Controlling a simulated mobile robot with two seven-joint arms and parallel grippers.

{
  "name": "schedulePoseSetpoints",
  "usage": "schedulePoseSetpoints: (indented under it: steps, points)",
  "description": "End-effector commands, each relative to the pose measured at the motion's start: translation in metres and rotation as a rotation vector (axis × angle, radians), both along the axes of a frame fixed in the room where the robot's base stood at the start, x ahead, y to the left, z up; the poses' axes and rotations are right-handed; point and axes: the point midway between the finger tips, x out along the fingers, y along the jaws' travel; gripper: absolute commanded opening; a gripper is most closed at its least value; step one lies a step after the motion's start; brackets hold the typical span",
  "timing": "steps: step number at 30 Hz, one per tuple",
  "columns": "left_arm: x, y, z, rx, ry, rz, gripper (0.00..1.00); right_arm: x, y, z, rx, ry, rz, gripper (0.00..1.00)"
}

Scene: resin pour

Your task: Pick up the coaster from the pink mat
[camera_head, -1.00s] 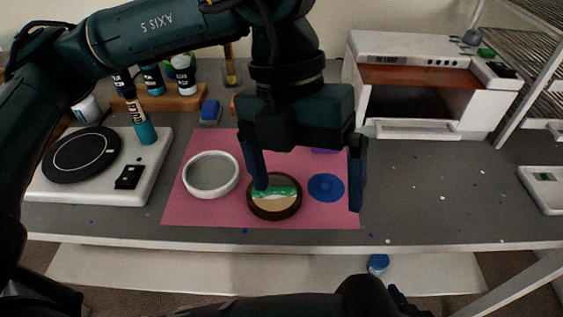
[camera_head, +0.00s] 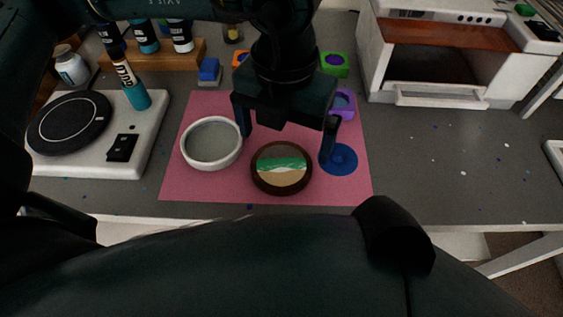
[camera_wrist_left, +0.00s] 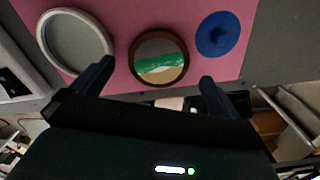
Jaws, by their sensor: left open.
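The coaster (camera_head: 281,168) is a round disc with a dark brown rim and grey, green and beige bands. It lies flat near the front of the pink mat (camera_head: 200,188). My left gripper (camera_head: 286,142) is open and empty above the mat, toward the coaster's far side, with one finger to each side of it in the picture. In the left wrist view the coaster (camera_wrist_left: 158,58) shows uncovered between the open fingertips (camera_wrist_left: 156,75). I cannot tell the fingertips' exact height. My right gripper is not in view.
A white-rimmed round dish (camera_head: 212,143) lies left of the coaster and a blue disc (camera_head: 338,159) lies to its right. A purple piece (camera_head: 342,104) is behind the blue disc. A hot plate (camera_head: 68,123) stands left, a white oven (camera_head: 440,60) back right. The right counter is mostly clear.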

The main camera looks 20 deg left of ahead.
Motion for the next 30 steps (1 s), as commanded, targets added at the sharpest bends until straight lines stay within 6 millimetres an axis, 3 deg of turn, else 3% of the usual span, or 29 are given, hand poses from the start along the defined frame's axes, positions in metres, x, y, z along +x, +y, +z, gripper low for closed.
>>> schedulePoseSetpoints:
  steps: [9,18,30]
  points:
    - [-0.003,0.001,-0.044,0.001,0.003,0.001,1.00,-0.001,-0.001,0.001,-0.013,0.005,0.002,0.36]
    - [-0.003,0.000,-0.048,-0.001,0.002,0.000,0.99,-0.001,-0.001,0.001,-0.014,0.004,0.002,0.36]
    - [-0.003,0.000,-0.048,-0.001,0.002,0.000,0.66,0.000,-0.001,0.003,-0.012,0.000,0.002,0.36]
